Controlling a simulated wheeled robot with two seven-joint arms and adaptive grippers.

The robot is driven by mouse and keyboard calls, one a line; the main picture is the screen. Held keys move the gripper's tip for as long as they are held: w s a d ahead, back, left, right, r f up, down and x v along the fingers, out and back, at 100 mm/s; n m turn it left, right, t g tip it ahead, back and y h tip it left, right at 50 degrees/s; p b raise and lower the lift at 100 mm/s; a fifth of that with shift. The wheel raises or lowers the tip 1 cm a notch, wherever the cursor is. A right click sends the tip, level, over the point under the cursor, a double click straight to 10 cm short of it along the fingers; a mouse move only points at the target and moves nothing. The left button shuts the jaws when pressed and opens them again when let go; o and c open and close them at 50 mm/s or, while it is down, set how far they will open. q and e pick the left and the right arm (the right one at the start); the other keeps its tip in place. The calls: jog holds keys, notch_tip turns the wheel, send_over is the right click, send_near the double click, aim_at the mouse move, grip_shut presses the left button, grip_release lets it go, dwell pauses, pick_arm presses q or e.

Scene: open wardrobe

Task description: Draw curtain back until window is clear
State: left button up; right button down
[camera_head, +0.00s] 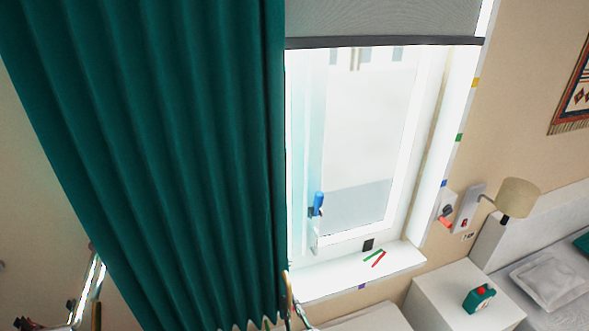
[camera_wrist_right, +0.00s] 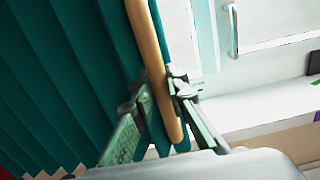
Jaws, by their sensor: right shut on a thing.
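A dark green pleated curtain (camera_head: 150,150) fills the left of the head view. Its right edge hangs along the left side of the bright window (camera_head: 365,150), whose panes stand uncovered to the right of it. A wooden rod (camera_head: 289,290) runs along the curtain's lower right edge. In the right wrist view, the rod (camera_wrist_right: 150,45) lies against the curtain (camera_wrist_right: 60,80). My right gripper (camera_wrist_right: 159,88) is shut on this rod, one finger on each side.
A grey blind (camera_head: 385,18) covers the window's top. A blue-handled latch (camera_head: 318,203) is on the frame. Red and green sticks (camera_head: 378,259) lie on the sill. A white nightstand (camera_head: 462,300), wall lamp (camera_head: 517,197) and bed (camera_head: 550,260) stand right.

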jog(key=shift+s+a+f, duration=0.1)
jog(key=shift+s+a, duration=0.15)
jog(key=shift+a, duration=0.45)
jog(key=shift+s+a+r, duration=0.1)
jog(key=shift+s+a, duration=0.2)
jog(key=shift+a, duration=0.45)
jog(key=shift+s+a+f, duration=0.1)
jog(key=shift+s+a, duration=0.15)
jog(key=shift+a, duration=0.45)
jog(key=s+a, duration=0.2)
jog(key=a, duration=0.5)
jog(key=shift+s+a, duration=0.25)
jog(key=shift+s, duration=0.1)
jog(key=s+a, duration=0.2)
jog(key=a, duration=0.5)
jog(key=shift+s+a+b, duration=0.3)
jog(key=shift+s, duration=0.05)
jog(key=shift+s+a, duration=0.1)
jog(key=shift+a, duration=0.05)
